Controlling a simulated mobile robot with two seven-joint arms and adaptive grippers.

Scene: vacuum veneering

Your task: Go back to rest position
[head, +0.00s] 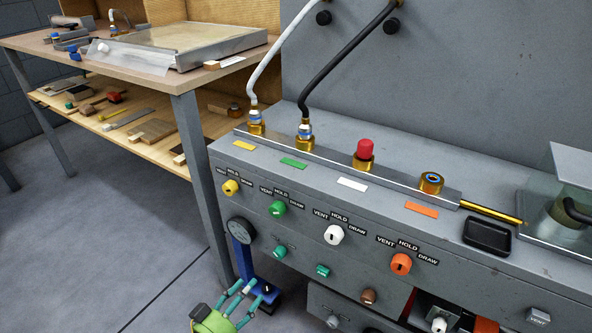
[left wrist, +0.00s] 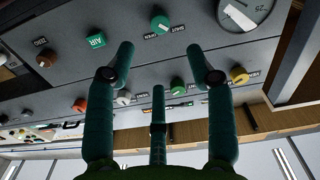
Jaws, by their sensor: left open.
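My left gripper (head: 252,288) is at the lower edge of the head view, in front of the grey control cabinet (head: 300,225). Its teal fingers are spread with nothing between them. In the left wrist view the fingers of the left gripper (left wrist: 160,52) also stand apart and empty, pointing towards the cabinet's front with its knobs. I cannot tell how far the fingertips are from that front. My right gripper is in neither view.
The cabinet front carries yellow (head: 230,187), green (head: 277,208), white (head: 334,235) and orange (head: 401,263) knobs and a round gauge (head: 241,230). White and black hoses (head: 345,55) rise from its top. A wooden bench (head: 205,85) with a shelf stands left. Floor (head: 110,235) shows clear there.

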